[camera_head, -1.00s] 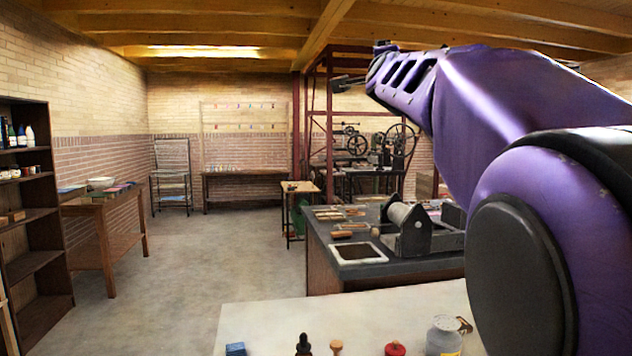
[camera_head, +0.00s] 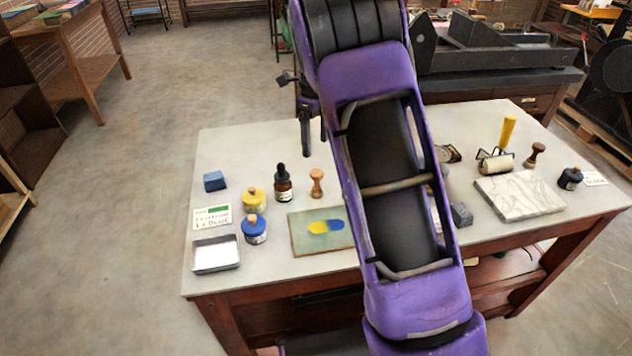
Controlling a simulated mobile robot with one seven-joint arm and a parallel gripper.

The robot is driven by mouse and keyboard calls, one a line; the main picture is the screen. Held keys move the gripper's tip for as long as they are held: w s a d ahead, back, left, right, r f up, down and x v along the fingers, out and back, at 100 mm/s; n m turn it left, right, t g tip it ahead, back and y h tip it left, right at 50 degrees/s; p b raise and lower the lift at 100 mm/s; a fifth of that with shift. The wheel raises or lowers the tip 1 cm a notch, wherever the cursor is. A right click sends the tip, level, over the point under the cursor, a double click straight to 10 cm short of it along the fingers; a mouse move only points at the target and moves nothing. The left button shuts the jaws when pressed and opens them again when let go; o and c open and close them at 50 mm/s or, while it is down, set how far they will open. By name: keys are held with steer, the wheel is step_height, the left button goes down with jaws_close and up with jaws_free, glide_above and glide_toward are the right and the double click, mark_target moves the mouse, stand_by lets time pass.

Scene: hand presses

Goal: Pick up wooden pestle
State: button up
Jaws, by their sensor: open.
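A small light-wood piece with a round knob and narrow waist (camera_head: 317,184), which looks like the wooden pestle, stands upright on the pale table top (camera_head: 225,165). It is right of a dark dropper bottle (camera_head: 283,184). A similar darker brown knobbed piece (camera_head: 535,154) stands at the right of the table; I cannot tell for sure which is the pestle. My gripper (camera_head: 313,136) points down behind the light-wood piece in the picture, open, with nothing seen between its fingers. My purple arm hides the table's middle.
Yellow (camera_head: 252,199) and blue (camera_head: 254,230) jars, a blue block (camera_head: 215,181), a metal tray (camera_head: 216,254) and a paint-marked plate (camera_head: 320,230) are nearby. A marble slab (camera_head: 520,195) and roller (camera_head: 497,163) lie right. The table's back left is clear.

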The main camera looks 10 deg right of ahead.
mark_target(317, 182)
step_height(317, 182, down, 9)
steer(key=shift+r+b, duration=0.1)
steer(key=shift+b, duration=0.2)
steer(key=shift+s+d+f, duration=0.1)
steer(key=shift+f, duration=2.55)
jaws_close()
